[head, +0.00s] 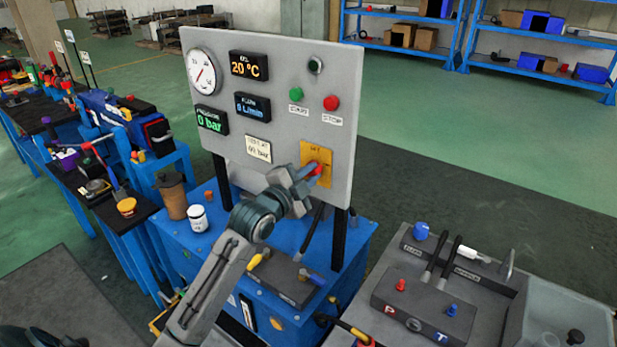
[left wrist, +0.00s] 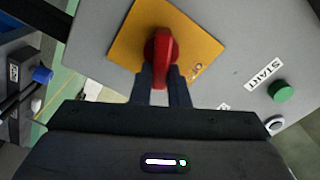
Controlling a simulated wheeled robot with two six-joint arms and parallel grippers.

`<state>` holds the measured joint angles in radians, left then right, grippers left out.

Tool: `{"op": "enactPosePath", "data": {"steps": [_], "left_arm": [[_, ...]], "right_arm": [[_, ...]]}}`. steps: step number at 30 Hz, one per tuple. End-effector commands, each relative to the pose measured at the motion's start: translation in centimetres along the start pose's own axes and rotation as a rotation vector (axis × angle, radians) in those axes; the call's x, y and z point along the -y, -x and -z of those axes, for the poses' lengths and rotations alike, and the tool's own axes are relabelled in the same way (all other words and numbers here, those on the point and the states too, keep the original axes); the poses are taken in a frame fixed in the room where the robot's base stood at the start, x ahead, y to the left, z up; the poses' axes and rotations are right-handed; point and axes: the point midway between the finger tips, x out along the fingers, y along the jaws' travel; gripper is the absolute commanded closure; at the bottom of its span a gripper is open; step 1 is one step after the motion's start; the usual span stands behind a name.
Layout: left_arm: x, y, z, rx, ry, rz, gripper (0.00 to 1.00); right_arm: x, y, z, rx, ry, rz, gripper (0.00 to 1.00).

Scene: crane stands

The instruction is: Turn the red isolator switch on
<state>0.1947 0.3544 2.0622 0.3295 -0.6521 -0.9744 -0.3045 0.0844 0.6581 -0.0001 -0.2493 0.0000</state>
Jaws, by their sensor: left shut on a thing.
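The red isolator switch (left wrist: 163,48) sits on a yellow plate (left wrist: 130,35) on the grey upright panel. In the head view the yellow plate (head: 318,153) is at the panel's lower right, and the red switch (head: 316,167) is partly hidden by my gripper. My left gripper (head: 312,172) reaches up to the panel from below. In the left wrist view its two fingers (left wrist: 161,82) are shut on the red handle, one on each side. The plate's lettering is too small or partly hidden to read fully. My right gripper is not in view.
The panel (head: 275,100) also carries a green start button (head: 296,94), a red stop button (head: 331,103), a round gauge (head: 203,72) and displays. Below it, a blue bench (head: 345,275) holds a white jar (head: 198,218) and a brown bottle (head: 172,195). A grey bench stands at right.

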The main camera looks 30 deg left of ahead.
Motion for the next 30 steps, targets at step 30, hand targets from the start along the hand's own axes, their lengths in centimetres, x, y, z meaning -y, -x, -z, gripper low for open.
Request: {"op": "enactPosePath", "data": {"steps": [30], "left_arm": [[-0.9, 0.0, -0.3, 0.001, -0.523, -0.003, 1.00]], "right_arm": [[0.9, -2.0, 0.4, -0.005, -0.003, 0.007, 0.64]]}}
